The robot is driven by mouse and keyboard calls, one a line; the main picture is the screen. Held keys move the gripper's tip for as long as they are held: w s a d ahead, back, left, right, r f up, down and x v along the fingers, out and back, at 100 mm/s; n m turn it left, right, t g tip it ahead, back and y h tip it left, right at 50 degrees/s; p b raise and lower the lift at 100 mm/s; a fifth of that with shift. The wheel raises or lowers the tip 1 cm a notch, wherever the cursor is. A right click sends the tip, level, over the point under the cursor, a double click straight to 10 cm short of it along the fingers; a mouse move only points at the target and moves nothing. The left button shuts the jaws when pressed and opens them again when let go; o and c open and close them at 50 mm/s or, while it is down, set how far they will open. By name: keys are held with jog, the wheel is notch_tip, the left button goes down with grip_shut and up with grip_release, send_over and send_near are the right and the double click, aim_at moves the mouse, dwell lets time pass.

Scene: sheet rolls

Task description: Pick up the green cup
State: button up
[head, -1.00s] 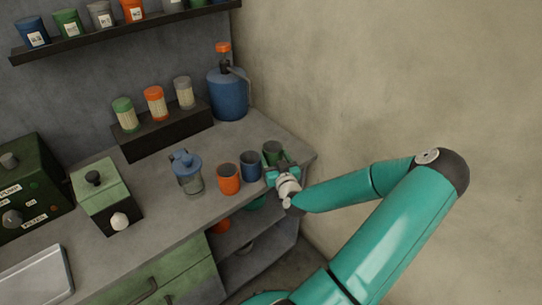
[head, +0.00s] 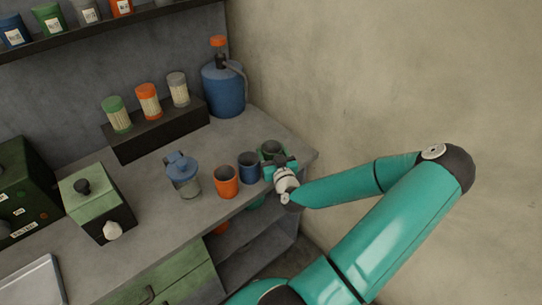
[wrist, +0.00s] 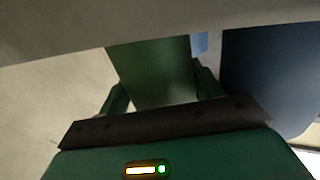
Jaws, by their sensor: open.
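The green cup (head: 271,147) stands on the counter near its right end, partly hidden by my gripper in the head view. In the wrist view the green cup (wrist: 152,70) fills the space between the two fingers. My gripper (head: 277,163) is open, with a finger on either side of the cup (wrist: 160,92). I cannot tell whether either finger touches it.
A blue cup (head: 249,168) stands close on the left of the green cup, and shows in the wrist view (wrist: 265,75). An orange cup (head: 226,182) and a blue-lidded jug (head: 184,175) stand further left. A wall (head: 400,80) rises on the right.

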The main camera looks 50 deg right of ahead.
jog(key=shift+w, duration=0.1)
jog(key=c, duration=0.7)
jog(key=shift+r, duration=0.1)
